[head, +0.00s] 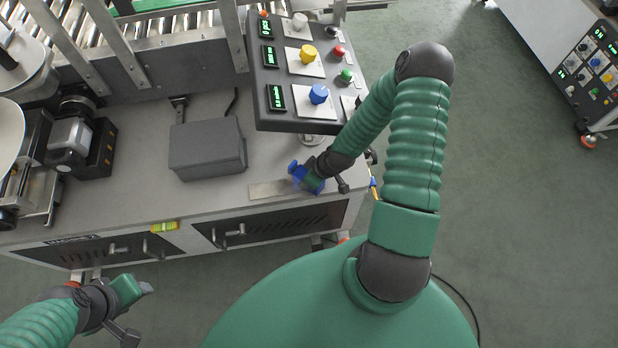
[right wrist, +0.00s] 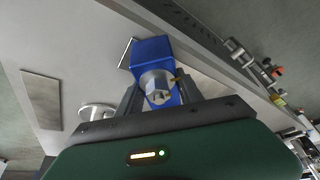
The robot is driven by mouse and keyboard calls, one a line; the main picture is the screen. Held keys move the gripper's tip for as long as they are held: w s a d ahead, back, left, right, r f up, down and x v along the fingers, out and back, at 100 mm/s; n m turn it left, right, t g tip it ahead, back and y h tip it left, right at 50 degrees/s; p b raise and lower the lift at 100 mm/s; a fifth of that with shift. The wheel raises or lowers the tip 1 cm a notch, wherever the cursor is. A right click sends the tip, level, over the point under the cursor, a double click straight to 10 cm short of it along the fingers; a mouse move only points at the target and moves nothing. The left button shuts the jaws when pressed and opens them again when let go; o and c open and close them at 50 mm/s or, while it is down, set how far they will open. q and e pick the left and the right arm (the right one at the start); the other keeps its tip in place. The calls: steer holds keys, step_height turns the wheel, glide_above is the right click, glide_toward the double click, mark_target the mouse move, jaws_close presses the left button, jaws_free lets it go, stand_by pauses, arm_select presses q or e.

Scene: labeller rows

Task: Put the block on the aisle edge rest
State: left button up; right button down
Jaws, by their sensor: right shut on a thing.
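A blue block (head: 299,172) is in my right gripper (head: 308,178), over the right part of a flat pale metal strip (head: 268,190) near the front edge of the grey bench top; this strip looks like the edge rest. In the right wrist view the blue block (right wrist: 151,49), with a silver round fitting, sits between the two dark fingers of my right gripper (right wrist: 157,92). Whether the block touches the strip cannot be told. My left gripper (head: 139,288) is low at the left, in front of the bench, away from the block; its jaw gap is unclear.
A control panel (head: 305,75) with knobs stands just behind my right gripper. A grey box (head: 207,148) sits left of the strip. A roller conveyor (head: 150,45) runs behind. In the wrist view a flat grey plate (right wrist: 41,98) lies at the left.

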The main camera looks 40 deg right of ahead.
steer(key=shift+a, duration=0.45)
steer(key=shift+f, duration=0.1)
steer(key=c, duration=1)
jaws_free()
steer(key=shift+c, duration=0.2)
steer(key=shift+o, duration=1.4)
steer(key=shift+d, duration=0.3)
steer(key=shift+r, duration=0.2)
steer(key=v, duration=0.3)
steer(key=p+v, duration=0.1)
steer(key=v, duration=0.3)
steer(key=shift+s+a, duration=0.1)
steer(key=shift+a, duration=0.1)
steer(key=shift+r, duration=0.25)
arm_select(q)
steer(key=shift+a+r, duration=0.35)
steer(key=shift+r, duration=0.3)
arm_select(e)
steer(key=shift+f, duration=0.1)
